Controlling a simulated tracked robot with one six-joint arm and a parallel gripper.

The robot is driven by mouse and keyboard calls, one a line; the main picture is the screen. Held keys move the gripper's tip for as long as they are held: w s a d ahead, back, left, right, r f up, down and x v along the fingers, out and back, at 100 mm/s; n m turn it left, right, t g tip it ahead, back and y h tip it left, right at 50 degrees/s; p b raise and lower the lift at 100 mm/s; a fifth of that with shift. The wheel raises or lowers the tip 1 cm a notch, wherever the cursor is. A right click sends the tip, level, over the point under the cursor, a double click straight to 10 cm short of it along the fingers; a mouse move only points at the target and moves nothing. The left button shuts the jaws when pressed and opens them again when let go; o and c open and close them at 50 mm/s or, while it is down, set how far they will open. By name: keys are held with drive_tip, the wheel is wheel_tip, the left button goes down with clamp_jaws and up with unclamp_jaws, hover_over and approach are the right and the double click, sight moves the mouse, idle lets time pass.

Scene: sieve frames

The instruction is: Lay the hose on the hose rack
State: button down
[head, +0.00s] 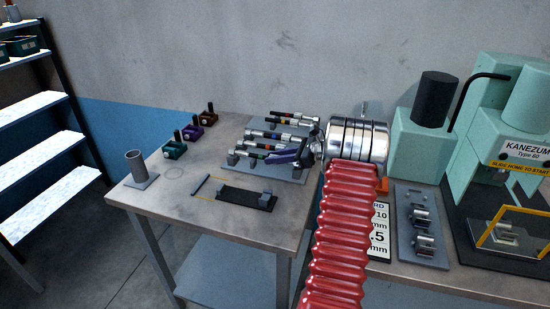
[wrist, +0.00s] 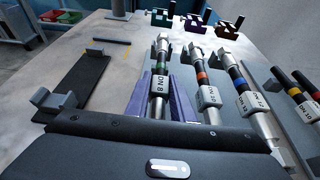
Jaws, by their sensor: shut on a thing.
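The hose (head: 247,153) has metal ends, a dark middle and a green band. In the wrist view the hose (wrist: 161,70) carries a "DN 8" tag. My gripper (head: 275,157) has purple fingers; in the wrist view the gripper (wrist: 161,85) is shut on the hose, one finger on each side. The hose rack (head: 293,176) is a grey plate with upright supports, bearing several similar hoses with other band colours. The held hose lies along the rack's near side, parallel to the others. I cannot tell whether it rests on the supports or hangs just above them.
A black plate with grey blocks (head: 245,197) lies in front of the rack. A grey cup (head: 136,165) and coloured clamps (head: 190,133) stand to the left. Green machinery (head: 425,145) stands at the right, beside a grey plate with metal fittings (head: 421,215). Bare table shows around the cup.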

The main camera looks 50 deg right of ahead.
drive_tip(key=shift+f, duration=0.3)
idle(0.4)
drive_tip(key=c, duration=1.5)
unclamp_jaws()
drive_tip(key=shift+o, duration=0.2)
drive_tip(key=shift+f, duration=0.1)
drive_tip(key=shift+s+d, duration=0.1)
drive_tip(key=v, duration=1.3)
drive_tip(key=shift+s, duration=0.25)
